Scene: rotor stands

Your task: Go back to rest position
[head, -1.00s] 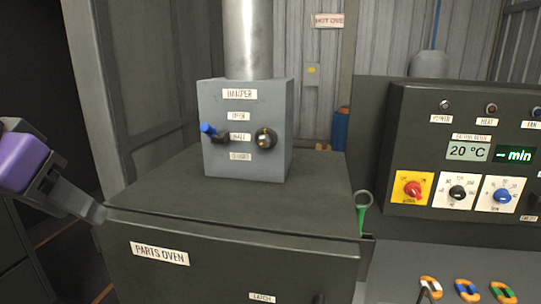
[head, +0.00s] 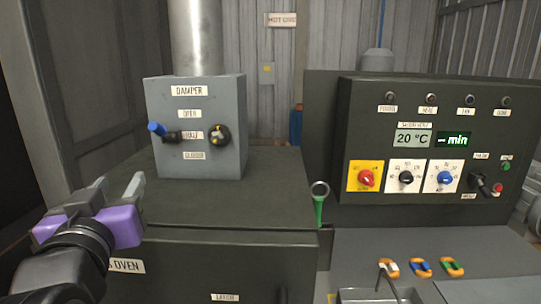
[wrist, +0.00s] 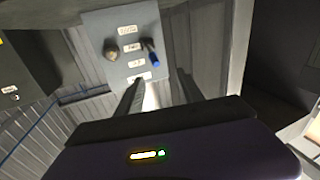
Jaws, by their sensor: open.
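My gripper (head: 118,188) is at the lower left of the head view, in front of the parts oven's left side. Its two fingers are apart and nothing is between them. In the wrist view my gripper (wrist: 160,95) points toward the grey damper box (wrist: 122,35), with a gap between the fingers and the box. The damper box (head: 195,135) stands on top of the dark parts oven (head: 240,207). Its blue-tipped lever (head: 160,130) points left, beside the HALF label. The lever also shows in the wrist view (wrist: 152,57).
A control panel (head: 430,110) stands at the right, showing 20 °C. A green-handled tool (head: 319,205) hangs at the oven's right edge. Several coloured clips (head: 420,267) lie on the grey bench (head: 470,255), beside a metal tray (head: 380,296).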

